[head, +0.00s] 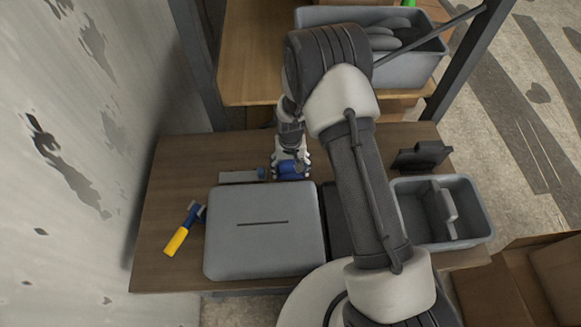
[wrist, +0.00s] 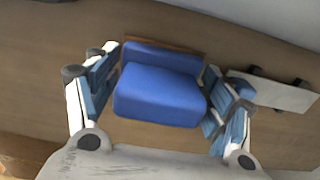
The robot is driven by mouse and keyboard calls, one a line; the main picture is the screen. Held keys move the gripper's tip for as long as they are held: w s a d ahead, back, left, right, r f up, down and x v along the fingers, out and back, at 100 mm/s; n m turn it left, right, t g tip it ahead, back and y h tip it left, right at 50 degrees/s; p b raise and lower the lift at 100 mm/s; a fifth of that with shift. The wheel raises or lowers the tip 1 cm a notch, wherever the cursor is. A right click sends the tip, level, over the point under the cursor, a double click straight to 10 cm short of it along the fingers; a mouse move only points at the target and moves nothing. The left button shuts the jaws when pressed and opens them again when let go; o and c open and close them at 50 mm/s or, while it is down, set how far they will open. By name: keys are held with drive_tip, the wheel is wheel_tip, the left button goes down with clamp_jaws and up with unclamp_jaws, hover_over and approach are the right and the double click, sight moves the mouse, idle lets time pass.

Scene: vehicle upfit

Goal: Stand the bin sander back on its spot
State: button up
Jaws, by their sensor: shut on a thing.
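A blue block with a thin brown edge, seemingly the sander (wrist: 160,82), sits between the fingers of my gripper (wrist: 160,100) in the wrist view. The fingers are shut on it, one on each side. In the head view, the blue sander (head: 292,170) shows under my gripper (head: 291,165), behind the grey lidded box. The sander is at or just above the wooden bench; I cannot tell whether it touches. No marked spot for it can be made out.
A pale flat plate (head: 238,177) lies just left of the sander. The grey lidded box (head: 264,250) stands in front. A yellow-handled tool (head: 177,240) lies left. An open grey bin (head: 475,232) stands right, and another grey bin (head: 412,72) sits on the rear shelf.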

drive_tip(key=shift+f+b, duration=0.7)
drive_tip(key=shift+f, duration=0.05)
